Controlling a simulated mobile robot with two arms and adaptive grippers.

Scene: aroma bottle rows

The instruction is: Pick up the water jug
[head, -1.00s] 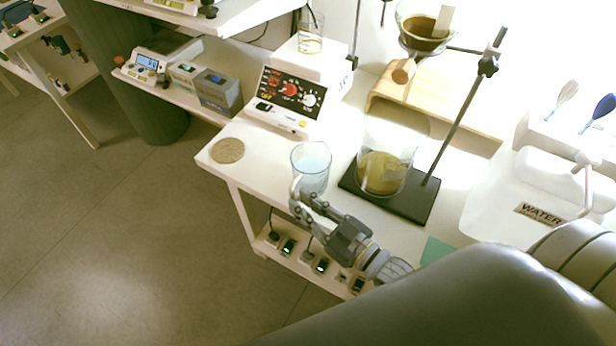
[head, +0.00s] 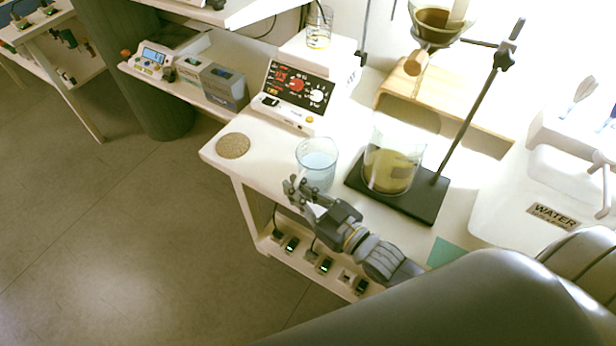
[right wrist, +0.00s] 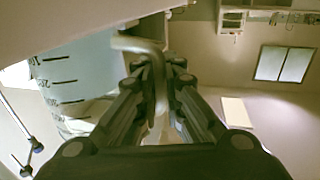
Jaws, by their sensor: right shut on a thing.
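The water jug (head: 317,160) is a clear, graduated vessel with pale blue water, upright at the front edge of the white bench in the head view. My right gripper (head: 297,192) is at its near left side, shut on its handle. In the right wrist view the jug (right wrist: 75,80) with black scale marks fills the left part, and its curved handle (right wrist: 150,50) runs between the fingers of the right gripper (right wrist: 160,75). I cannot tell whether the jug's base is clear of the bench. My left gripper is not in view.
A glass beaker (head: 389,172) of yellowish liquid stands on a black stand base (head: 425,205) just right of the jug. A hotplate (head: 297,95) is behind. A round cork mat (head: 233,146) lies left on clear bench.

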